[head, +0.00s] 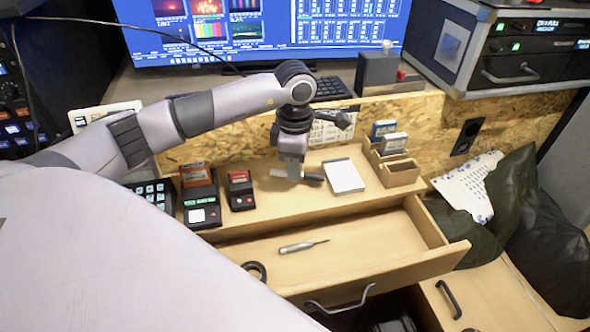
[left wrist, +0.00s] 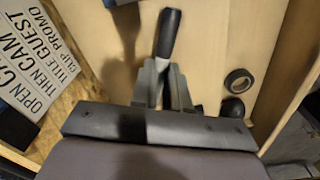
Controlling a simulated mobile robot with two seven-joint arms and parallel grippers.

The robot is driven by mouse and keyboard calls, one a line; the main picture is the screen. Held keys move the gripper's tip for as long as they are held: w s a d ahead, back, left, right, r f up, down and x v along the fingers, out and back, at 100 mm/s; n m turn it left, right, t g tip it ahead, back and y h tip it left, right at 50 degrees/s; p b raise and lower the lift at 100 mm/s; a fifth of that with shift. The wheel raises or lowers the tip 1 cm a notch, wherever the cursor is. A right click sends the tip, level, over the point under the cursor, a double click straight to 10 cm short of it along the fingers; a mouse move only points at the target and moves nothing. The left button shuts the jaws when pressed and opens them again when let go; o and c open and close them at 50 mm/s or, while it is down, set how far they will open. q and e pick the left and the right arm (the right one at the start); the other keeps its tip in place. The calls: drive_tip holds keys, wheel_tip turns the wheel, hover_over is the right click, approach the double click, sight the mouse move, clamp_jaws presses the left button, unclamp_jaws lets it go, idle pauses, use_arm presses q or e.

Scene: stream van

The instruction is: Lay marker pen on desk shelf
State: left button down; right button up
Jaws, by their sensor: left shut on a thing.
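My left gripper (head: 293,172) is low over the light wooden desk shelf (head: 270,206), left of a white notepad. It is shut on the marker pen, which shows in the left wrist view as a black, rounded-end stick (left wrist: 169,32) between the grey fingers (left wrist: 163,85). My right gripper is not in view.
The white notepad (head: 344,175) and a wooden card holder (head: 403,172) stand to the right. Red-topped devices (head: 240,190) and a keypad (head: 152,194) stand to the left. Below, an open drawer (head: 345,255) holds a screwdriver-like tool (head: 302,246) and a black ring (head: 255,270).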

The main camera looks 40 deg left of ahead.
use_arm(q)
drive_tip(key=shift+f, duration=0.7)
drive_tip(key=shift+f, duration=0.15)
drive_tip(key=c, duration=1.1)
unclamp_jaws()
wheel_tip(320, 180, up, 12)
drive_tip(key=shift+r, duration=0.2)
